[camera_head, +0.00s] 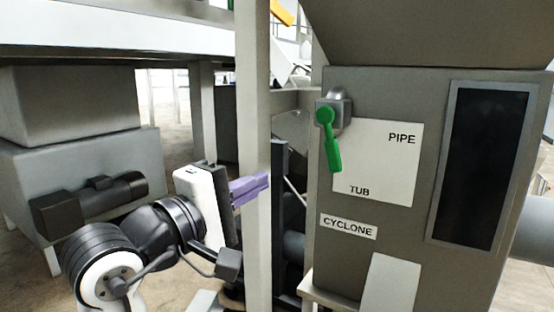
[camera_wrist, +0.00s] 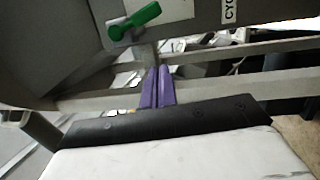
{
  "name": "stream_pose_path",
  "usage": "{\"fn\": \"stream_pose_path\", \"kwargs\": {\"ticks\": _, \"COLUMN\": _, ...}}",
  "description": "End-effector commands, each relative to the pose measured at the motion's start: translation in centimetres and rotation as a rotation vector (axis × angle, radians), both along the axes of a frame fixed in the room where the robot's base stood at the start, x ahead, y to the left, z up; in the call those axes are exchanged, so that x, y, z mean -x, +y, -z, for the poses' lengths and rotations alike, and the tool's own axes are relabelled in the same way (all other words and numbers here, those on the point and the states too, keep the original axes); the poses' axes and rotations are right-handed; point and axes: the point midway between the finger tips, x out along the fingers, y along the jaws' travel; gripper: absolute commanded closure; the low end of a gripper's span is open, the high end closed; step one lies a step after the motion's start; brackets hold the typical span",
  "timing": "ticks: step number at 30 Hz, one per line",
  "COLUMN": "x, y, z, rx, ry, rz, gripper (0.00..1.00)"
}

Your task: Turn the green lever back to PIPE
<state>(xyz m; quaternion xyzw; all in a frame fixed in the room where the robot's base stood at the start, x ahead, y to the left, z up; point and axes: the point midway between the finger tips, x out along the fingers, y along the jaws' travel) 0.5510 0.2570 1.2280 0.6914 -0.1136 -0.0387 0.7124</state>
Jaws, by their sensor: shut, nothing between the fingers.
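The green lever (camera_head: 331,141) is on a grey pivot block at the upper left of the machine's front panel. It hangs down, tilted slightly right, towards the TUB label (camera_head: 359,190) on a white plate (camera_head: 385,165). The PIPE label (camera_head: 402,139) is at the plate's upper right. The lever also shows at the top of the wrist view (camera_wrist: 134,21). My gripper (camera_head: 267,181), with purple fingers, is left of the lever and lower, apart from it. Its fingers (camera_wrist: 157,72) are together with nothing between them.
A pale upright post (camera_head: 256,75) stands beside my fingertips; I cannot tell if they touch. A CYCLONE label (camera_head: 348,227) is below the plate. A dark window (camera_head: 484,165) is at the panel's right. A motor (camera_head: 90,203) and grey housing are at the left.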

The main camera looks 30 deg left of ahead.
Motion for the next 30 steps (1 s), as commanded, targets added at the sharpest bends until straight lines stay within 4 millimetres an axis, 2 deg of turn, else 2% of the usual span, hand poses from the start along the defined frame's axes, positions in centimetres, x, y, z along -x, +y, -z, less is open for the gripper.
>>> {"fn": "stream_pose_path", "kwargs": {"ticks": 4, "x": -0.1, "y": 0.0, "z": -0.1, "rx": 0.168, "ry": 0.077, "rz": 0.060, "gripper": 1.00}}
{"fn": "stream_pose_path", "kwargs": {"ticks": 10, "x": -0.9, "y": -0.4, "z": -0.3, "rx": 0.226, "ry": 0.105, "rz": 0.080, "gripper": 1.00}}
{"fn": "stream_pose_path", "kwargs": {"ticks": 14, "x": -2.8, "y": -0.9, "z": -0.4, "rx": 0.224, "ry": 0.105, "rz": 0.081, "gripper": 1.00}}
{"fn": "stream_pose_path", "kwargs": {"ticks": 24, "x": -9.8, "y": -2.8, "z": -1.0, "rx": 0.223, "ry": 0.103, "rz": 0.078, "gripper": 1.00}}
{"fn": "stream_pose_path", "kwargs": {"ticks": 30, "x": -9.7, "y": -5.5, "z": -1.8, "rx": 0.220, "ry": 0.100, "rz": 0.076, "gripper": 1.00}}
